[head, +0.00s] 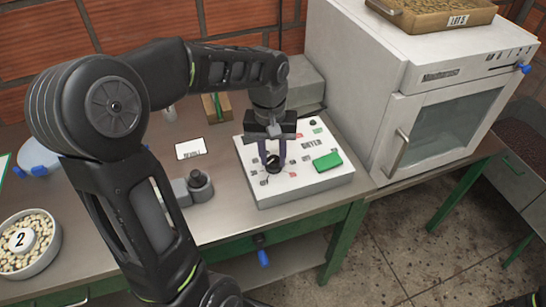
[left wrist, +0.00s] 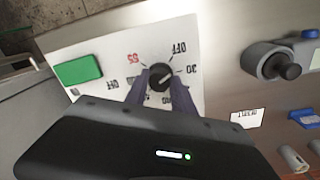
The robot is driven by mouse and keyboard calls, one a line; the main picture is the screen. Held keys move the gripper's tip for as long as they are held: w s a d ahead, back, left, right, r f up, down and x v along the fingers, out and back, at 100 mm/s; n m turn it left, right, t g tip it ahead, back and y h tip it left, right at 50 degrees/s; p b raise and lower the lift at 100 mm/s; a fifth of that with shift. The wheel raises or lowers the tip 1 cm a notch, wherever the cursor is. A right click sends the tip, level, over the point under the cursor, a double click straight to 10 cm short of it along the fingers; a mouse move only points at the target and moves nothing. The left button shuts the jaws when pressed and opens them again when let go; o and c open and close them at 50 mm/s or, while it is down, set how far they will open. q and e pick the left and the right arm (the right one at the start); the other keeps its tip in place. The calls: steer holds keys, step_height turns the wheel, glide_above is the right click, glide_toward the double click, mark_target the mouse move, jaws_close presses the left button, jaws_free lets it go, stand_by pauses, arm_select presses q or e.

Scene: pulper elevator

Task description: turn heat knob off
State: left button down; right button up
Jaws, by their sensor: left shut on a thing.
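The heat knob (left wrist: 160,77) is a round black dial on the white sloped DRYER panel (head: 315,185). In the left wrist view, the labels OFF, 30 and a red 55 are printed around it. A pale mark shows on the knob, but I cannot tell for sure which label it points to. My left gripper (head: 273,163) reaches down over the panel from above, and its two fingers are shut on the knob, one on each side. In the head view the fingers partly hide the knob. My right gripper is not in view.
A green button (head: 327,161) sits right of the knob on the panel. A grey base with a black knob (head: 199,182) stands left of the panel. A white dryer cabinet (head: 390,80) stands at the right. A bowl marked 2 (head: 49,266) is at the left.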

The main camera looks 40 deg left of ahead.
mark_target(272, 160)
arm_select(q)
steer(key=shift+n+b, duration=0.35)
steer(key=shift+n, duration=1.35)
steer(key=c, duration=1.1)
jaws_free()
steer(key=shift+o, duration=0.2)
steer(key=shift+r, duration=0.15)
step_height(272, 160, up, 8)
steer(key=shift+s+a+f, duration=0.1)
steer(key=shift+s+f, duration=0.05)
steer(key=shift+f, duration=0.1)
